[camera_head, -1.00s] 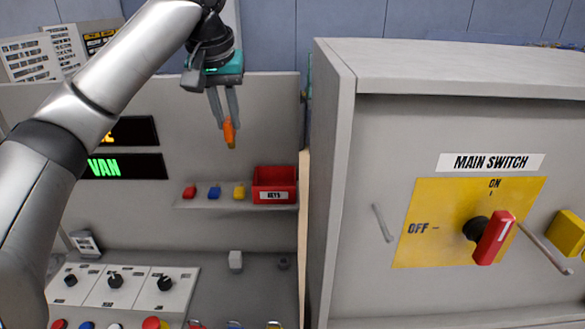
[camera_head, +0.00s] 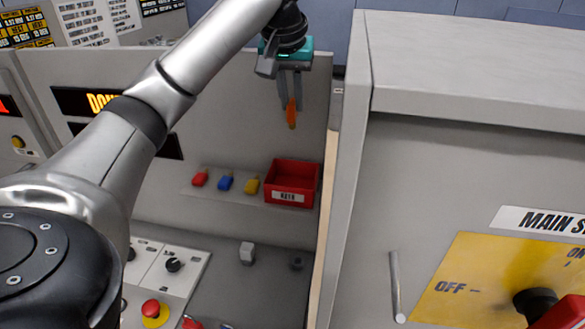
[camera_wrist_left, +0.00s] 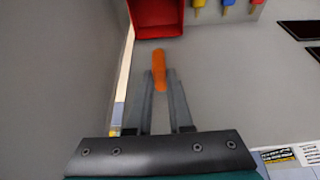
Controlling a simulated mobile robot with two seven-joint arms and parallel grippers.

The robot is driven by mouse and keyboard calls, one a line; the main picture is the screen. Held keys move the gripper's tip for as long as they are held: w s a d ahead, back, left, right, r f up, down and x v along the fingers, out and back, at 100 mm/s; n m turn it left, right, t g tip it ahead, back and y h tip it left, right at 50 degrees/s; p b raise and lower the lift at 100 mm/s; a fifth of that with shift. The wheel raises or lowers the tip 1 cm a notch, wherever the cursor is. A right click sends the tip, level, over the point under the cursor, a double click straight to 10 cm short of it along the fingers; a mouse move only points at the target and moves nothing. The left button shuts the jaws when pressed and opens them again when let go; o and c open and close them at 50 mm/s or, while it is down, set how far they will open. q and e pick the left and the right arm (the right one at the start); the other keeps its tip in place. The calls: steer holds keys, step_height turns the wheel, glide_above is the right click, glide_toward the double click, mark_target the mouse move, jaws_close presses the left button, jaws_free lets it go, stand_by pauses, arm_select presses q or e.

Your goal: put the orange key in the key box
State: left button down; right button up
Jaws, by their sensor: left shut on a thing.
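The orange key (camera_head: 292,113) is held between the fingertips of my left gripper (camera_head: 290,98), which is shut on it and points down. The key hangs in the air above the red key box (camera_head: 292,184), an open-topped tray with a white label on its front. In the left wrist view the orange key (camera_wrist_left: 160,70) sticks out from between the fingertips (camera_wrist_left: 159,84), and the red box (camera_wrist_left: 158,18) shows beyond it at the top. The key looks apart from the box. My right gripper is not in view.
Red (camera_head: 200,178), blue (camera_head: 225,182) and yellow (camera_head: 251,186) keys sit on the shelf left of the box. A grey cabinet (camera_head: 470,70) with a main switch stands close on the right. A control panel with knobs and a red button (camera_head: 151,308) lies below.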

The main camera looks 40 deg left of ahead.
arm_select(q)
step_height(320, 180, down, 16)
stand_by(0.6)
steer(key=shift+f, duration=0.15)
steer(key=c, duration=0.8)
jaws_free()
steer(key=shift+r, duration=0.6)
steer(key=v, duration=1.1)
steer(key=shift+s, duration=0.2)
